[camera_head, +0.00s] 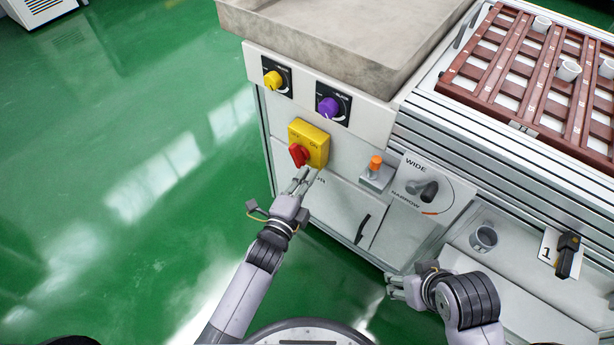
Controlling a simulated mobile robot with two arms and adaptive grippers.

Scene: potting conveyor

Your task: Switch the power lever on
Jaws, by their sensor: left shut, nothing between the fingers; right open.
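The power lever (298,154) is a red rotary handle on a yellow switch box (314,143) marked ON at its right. The box sits on the white front panel of the conveyor cabinet. The red handle leans to the lower left of the box. My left gripper (300,178) is shut and empty, with its fingertips just below the red handle; whether they touch it I cannot tell. My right gripper (389,285) is open and empty, low in front of the cabinet, well away from the lever.
A yellow knob (272,79) and a purple knob (328,107) sit above the switch box. An orange-topped control (375,164) and a black WIDE/NARROW dial (423,190) are to its right. Green floor (120,190) at left is clear.

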